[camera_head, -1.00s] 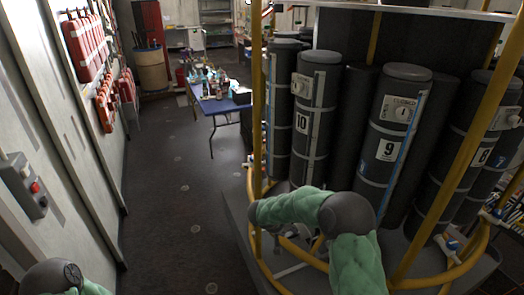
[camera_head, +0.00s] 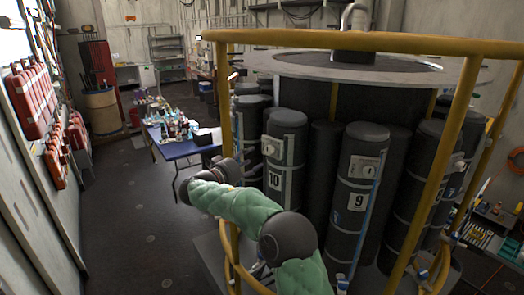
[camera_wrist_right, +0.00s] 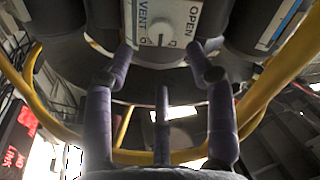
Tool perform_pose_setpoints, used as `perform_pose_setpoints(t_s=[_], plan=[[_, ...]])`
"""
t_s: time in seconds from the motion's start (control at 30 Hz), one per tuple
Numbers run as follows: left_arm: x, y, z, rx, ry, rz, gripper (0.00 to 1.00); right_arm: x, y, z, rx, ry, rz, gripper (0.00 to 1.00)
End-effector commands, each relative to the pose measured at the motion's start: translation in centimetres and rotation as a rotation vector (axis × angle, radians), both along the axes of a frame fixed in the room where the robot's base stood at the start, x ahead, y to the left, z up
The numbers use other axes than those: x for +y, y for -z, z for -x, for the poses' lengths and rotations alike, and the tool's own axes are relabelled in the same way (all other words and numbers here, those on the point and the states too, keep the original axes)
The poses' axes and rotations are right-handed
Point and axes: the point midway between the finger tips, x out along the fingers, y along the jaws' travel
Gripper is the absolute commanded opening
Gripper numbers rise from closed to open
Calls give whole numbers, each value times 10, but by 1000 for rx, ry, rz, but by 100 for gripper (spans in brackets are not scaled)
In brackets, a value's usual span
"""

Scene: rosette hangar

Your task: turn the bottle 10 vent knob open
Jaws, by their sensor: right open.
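Bottle 10 (camera_head: 283,190) is a tall dark cylinder with a white number label, standing in the rack. Its pale vent plate (camera_head: 272,148) sits on the upper left front. My right gripper (camera_head: 240,170) is beside the bottle's left side, partly hidden by its own wrist. In the right wrist view a vent plate (camera_wrist_right: 180,12) marked VENT and OPEN is ahead, with a round pale knob (camera_wrist_right: 158,33). The right gripper (camera_wrist_right: 162,47) is open, its purple fingers spread below and either side of the knob, apparently not touching it. My left gripper is out of view.
A yellow rail (camera_head: 350,42) and yellow posts (camera_head: 452,130) surround the rack. Bottle 9 (camera_head: 355,200) stands to the right. A blue table (camera_head: 180,148) with small items is behind at the left. Red cases (camera_head: 35,100) hang on the left wall. The left floor is clear.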

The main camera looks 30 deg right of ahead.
Motion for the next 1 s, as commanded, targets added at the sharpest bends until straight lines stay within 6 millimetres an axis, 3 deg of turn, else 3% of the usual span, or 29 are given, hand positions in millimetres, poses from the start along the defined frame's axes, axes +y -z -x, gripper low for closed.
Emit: perform_pose_setpoints(t_s=[0.2,0.4,0.83,0.87,1.0], plan=[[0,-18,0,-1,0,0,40,-38,-2,-13,3,2,0,56],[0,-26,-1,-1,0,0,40,-60,-1,-21,4,0,-1,56],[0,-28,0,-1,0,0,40,-69,1,-24,4,-1,-1,56],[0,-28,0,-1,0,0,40,-68,1,-24,4,-1,-1,50],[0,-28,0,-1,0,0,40,-68,1,-24,4,-1,-1,11]])
